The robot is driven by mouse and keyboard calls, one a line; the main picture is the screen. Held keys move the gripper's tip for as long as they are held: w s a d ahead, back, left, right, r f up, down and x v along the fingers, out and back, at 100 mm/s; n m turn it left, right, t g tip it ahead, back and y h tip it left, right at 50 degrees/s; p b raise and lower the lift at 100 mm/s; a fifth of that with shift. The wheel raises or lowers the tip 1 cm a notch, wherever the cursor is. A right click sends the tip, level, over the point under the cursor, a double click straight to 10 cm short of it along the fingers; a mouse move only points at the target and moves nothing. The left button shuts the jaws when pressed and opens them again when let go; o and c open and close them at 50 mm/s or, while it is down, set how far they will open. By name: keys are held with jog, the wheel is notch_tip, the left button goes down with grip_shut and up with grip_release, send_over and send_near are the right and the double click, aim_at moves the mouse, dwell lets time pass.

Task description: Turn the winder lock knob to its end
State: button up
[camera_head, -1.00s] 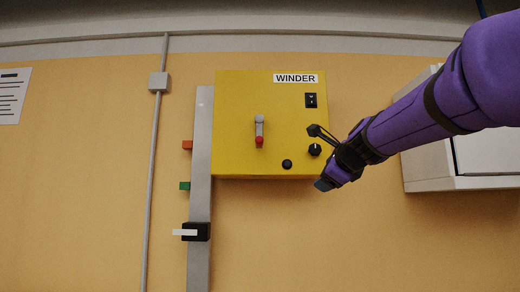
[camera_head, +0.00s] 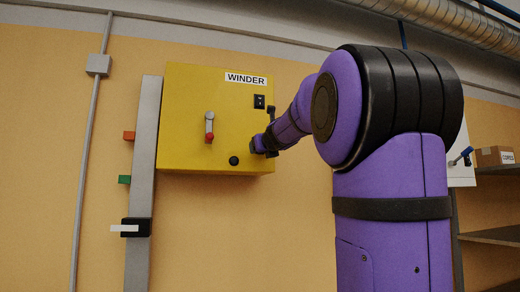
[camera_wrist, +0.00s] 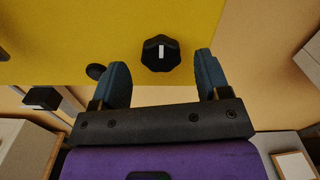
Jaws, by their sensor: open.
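The yellow winder box (camera_head: 190,110), labelled WINDER, is mounted on the wall in the head view. In the wrist view, a black knob with a white mark (camera_wrist: 160,53) sits on the yellow face near its lower edge. My gripper (camera_wrist: 160,72) is open, with one blue finger to the left of the knob and one to the right. The fingers appear apart from the knob, and the white mark points roughly straight up and down in that view. In the head view my gripper (camera_head: 258,144) is at the box's lower right and hides the knob.
A round black button (camera_head: 233,160) is left of the gripper. A lever with a red end (camera_head: 209,127) and a black switch (camera_head: 259,101) are on the box. A grey post (camera_head: 146,170) carries orange, green and black parts. Shelves (camera_head: 490,235) stand at right.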

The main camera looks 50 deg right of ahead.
jog(key=shift+x, duration=1.35)
jog(key=c, duration=0.9)
jog(key=shift+c, duration=0.2)
